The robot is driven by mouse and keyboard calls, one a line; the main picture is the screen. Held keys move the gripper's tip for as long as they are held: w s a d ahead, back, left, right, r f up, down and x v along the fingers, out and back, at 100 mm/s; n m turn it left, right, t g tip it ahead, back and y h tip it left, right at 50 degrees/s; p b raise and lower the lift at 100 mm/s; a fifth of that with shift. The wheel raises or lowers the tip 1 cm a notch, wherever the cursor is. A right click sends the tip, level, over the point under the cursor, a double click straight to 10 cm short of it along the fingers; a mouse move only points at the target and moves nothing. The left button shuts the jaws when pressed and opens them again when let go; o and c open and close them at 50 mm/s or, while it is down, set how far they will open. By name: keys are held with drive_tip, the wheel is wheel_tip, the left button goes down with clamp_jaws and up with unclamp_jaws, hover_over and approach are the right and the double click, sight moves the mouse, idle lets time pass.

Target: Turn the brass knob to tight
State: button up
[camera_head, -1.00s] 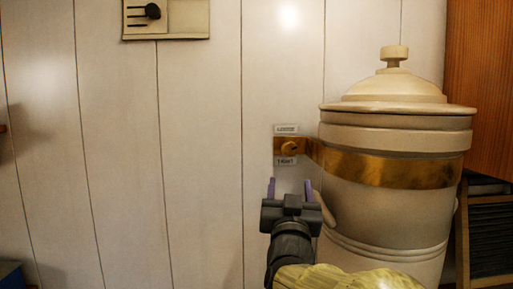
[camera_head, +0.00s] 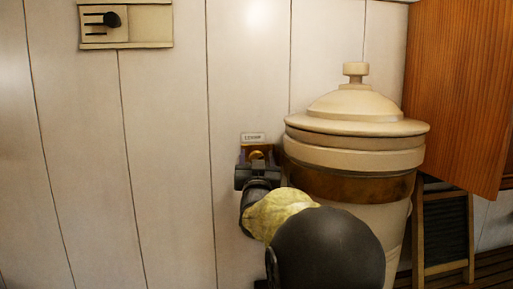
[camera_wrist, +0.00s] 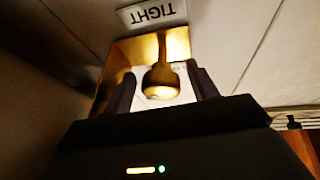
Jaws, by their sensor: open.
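The brass knob (camera_head: 257,155) sits on a brass plate on the white panelled wall, left of a cream lidded urn with a brass band (camera_head: 350,186). A label (camera_head: 252,137) above the plate shows in the head view. In the wrist view the knob (camera_wrist: 161,82) stands out from the plate (camera_wrist: 120,62), and the TIGHT label (camera_wrist: 152,12) appears upside down beyond it. My gripper (camera_wrist: 161,88) is open, with one finger on each side of the knob and visible gaps between. In the head view my gripper (camera_head: 257,168) covers the lower part of the plate.
The cream urn (camera_head: 355,141) stands close to the right of my gripper. An orange wooden door (camera_head: 455,90) and a dark slatted frame (camera_head: 445,230) are farther right. A wall panel with a black knob (camera_head: 125,25) is at upper left. The wall left of the plate is clear.

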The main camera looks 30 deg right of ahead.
drive_tip(key=shift+x, duration=0.8)
drive_tip(key=c, duration=1)
drive_tip(key=shift+o, duration=0.2)
